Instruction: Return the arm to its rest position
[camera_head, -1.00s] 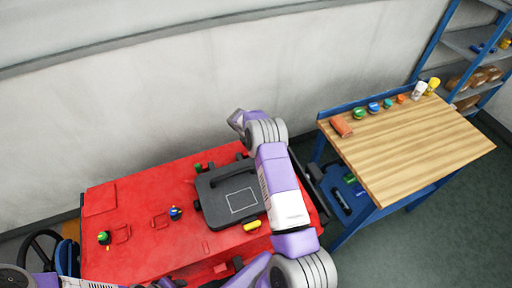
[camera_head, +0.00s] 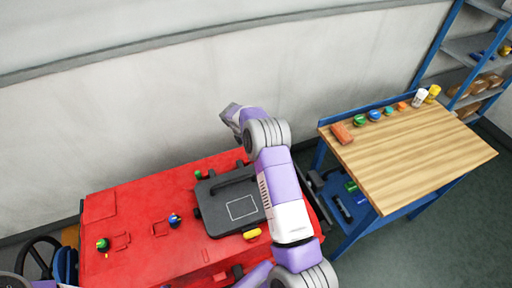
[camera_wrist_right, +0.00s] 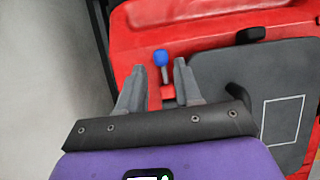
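My right arm (camera_head: 287,215) reaches up from the bottom of the head view, over the right part of the red scrubber machine (camera_head: 138,205). My right gripper (camera_head: 229,112) is at its far end, raised beyond the machine's back edge in front of the wall. In the right wrist view the two grey fingers of the right gripper (camera_wrist_right: 160,66) are spread apart with nothing held. A blue knob (camera_wrist_right: 161,58) on the red machine appears between them, apart from the fingers. My left gripper is not in view; only bits of my left arm show at the lower left.
A dark grey lid (camera_head: 226,212) with a handle lies on the machine, partly behind my arm. A wooden-topped workbench (camera_head: 415,155) with small items along its back edge stands at the right. Blue shelves (camera_head: 470,75) stand behind it. A pale wall (camera_head: 120,110) runs behind the machine.

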